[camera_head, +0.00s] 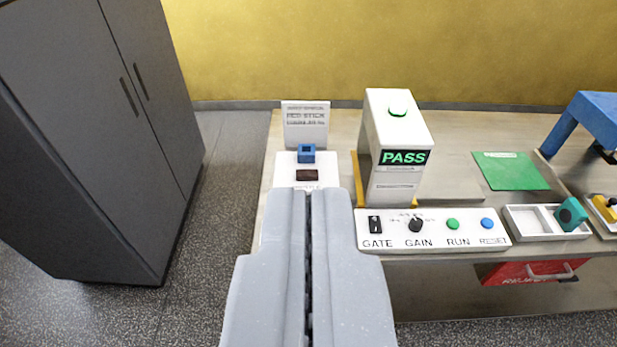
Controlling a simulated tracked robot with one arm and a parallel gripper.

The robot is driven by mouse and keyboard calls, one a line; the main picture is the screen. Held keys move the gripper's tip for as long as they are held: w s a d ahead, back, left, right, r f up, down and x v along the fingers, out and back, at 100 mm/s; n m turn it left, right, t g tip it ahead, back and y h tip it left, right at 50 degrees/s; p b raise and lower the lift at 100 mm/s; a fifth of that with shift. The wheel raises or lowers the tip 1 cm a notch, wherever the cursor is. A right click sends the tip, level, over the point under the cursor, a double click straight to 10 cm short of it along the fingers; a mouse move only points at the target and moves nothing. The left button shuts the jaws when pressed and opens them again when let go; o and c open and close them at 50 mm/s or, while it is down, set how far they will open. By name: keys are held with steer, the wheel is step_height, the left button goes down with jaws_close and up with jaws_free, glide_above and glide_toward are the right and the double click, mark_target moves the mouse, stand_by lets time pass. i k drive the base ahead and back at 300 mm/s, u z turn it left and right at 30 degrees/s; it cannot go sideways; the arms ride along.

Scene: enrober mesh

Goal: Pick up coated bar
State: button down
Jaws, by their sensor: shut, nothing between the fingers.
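A small dark brown bar (307,175), which looks like the coated bar, lies on a white plate (283,176) at the left end of the table. My gripper (309,195) reaches in from the bottom of the view with its fingers together and nothing held. In the picture its fingertips end just below the bar and cover part of the white plate. How far the tips are from the bar in height and depth I cannot tell.
A blue block (307,153) sits just behind the bar, before an upright sign (305,125). A white PASS machine (397,140) and a control panel (433,230) stand to the right. A grey cabinet (95,130) stands left across a strip of open floor.

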mark_target(302, 175)
steer(key=u, duration=2.05)
steer(key=i, duration=0.9)
steer(key=z, duration=2.25)
steer(key=i, duration=1)
steer(key=u, duration=0.15)
